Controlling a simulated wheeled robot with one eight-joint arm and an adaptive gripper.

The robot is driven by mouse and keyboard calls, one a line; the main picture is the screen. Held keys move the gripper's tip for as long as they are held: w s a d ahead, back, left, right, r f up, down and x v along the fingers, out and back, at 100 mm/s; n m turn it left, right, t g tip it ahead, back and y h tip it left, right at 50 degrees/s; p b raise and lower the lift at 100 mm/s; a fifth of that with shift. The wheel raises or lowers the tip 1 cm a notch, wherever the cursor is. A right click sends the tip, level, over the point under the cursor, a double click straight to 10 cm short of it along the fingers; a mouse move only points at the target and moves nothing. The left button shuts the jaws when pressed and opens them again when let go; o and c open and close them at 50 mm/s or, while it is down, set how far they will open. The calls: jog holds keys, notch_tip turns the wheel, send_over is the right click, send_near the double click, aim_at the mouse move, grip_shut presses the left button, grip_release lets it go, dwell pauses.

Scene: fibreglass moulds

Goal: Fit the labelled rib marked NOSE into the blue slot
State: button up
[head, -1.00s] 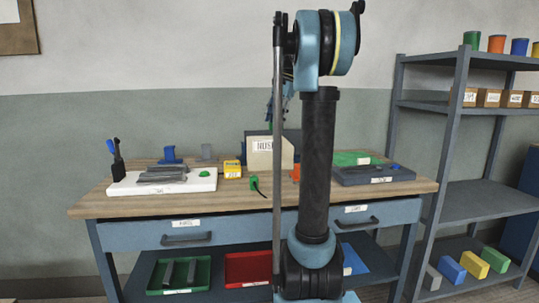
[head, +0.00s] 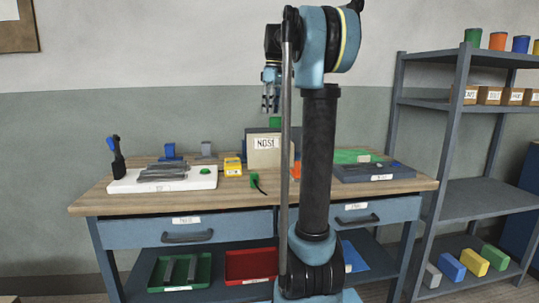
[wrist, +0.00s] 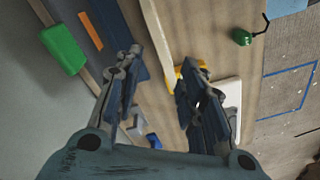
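A pale board-like piece labelled NOSE (head: 263,158) stands upright at the back middle of the bench, its label facing me. In the wrist view a pale edge (wrist: 156,38), likely the same piece, runs beneath the gap between my fingers. My gripper (head: 269,109) hangs above it, pointing down, apart from it. The wrist view shows my gripper (wrist: 160,75) open with nothing between its fingers. A blue piece (head: 169,153) stands at the back left. A dark blue piece (head: 257,131) is behind the NOSE piece. I cannot make out which holds the blue slot.
A green block (head: 275,122) shows above the dark blue piece. A yellow block (head: 232,167), a green item with a black cable (head: 255,181) and an orange piece (head: 296,170) are nearby. A white tray (head: 205,181) is left; a dark grey box (head: 350,175) is right.

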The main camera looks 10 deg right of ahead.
jog(key=r+n, duration=0.1)
jog(key=n, duration=0.5)
send_near(271, 151)
jog(key=shift+h, duration=0.4)
jog(key=f, duration=0.5)
jog(key=a+f, duration=0.1)
jog(key=f, duration=0.1)
jog(key=shift+w+f, duration=0.35)
jog(key=shift+f, duration=0.05)
jog(key=shift+c, duration=0.6)
grip_shut()
